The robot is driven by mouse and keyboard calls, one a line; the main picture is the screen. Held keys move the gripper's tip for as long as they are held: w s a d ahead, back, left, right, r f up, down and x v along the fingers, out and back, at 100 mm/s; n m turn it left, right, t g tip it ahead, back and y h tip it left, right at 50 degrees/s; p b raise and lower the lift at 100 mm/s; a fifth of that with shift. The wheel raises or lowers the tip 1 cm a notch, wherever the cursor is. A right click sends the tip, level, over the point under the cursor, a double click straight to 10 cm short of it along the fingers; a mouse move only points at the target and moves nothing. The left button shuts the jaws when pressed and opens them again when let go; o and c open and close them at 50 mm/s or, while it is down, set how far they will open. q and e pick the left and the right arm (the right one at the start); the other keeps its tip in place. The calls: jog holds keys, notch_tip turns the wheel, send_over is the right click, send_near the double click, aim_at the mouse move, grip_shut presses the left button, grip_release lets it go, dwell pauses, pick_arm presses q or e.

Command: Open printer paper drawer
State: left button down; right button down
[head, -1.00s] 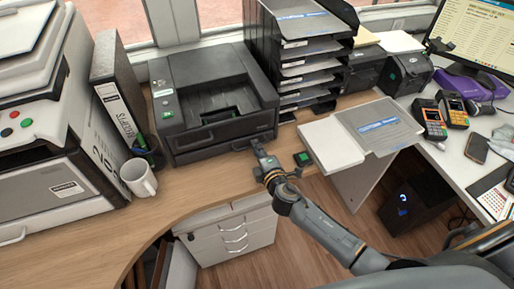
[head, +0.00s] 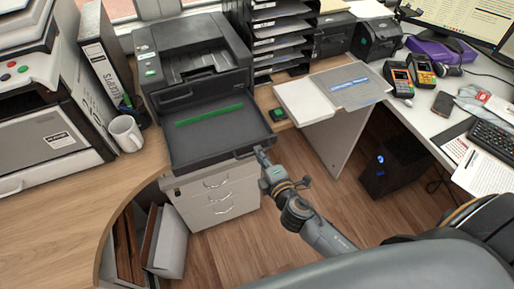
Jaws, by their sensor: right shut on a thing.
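The dark grey printer (head: 190,55) stands on the wooden counter. Its paper drawer (head: 215,136) is pulled far out toward me, past the counter's front edge, and a green strip (head: 209,115) shows inside it. My right gripper (head: 262,155) is at the right part of the drawer's front edge and is shut on the drawer front. The exact finger contact is too small to see clearly. My left gripper is not in view.
A white mug (head: 126,133) and a pen holder stand left of the drawer. A white cabinet (head: 214,200) stands below it. Letter trays (head: 283,38) stand right of the printer. A dark computer case (head: 393,165) is on the floor at right, with open floor in the middle.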

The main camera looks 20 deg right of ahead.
jog(key=shift+s, duration=0.65)
jog(key=c, duration=1.5)
grip_release()
jog(key=shift+o, duration=0.2)
jog(key=v, duration=1.2)
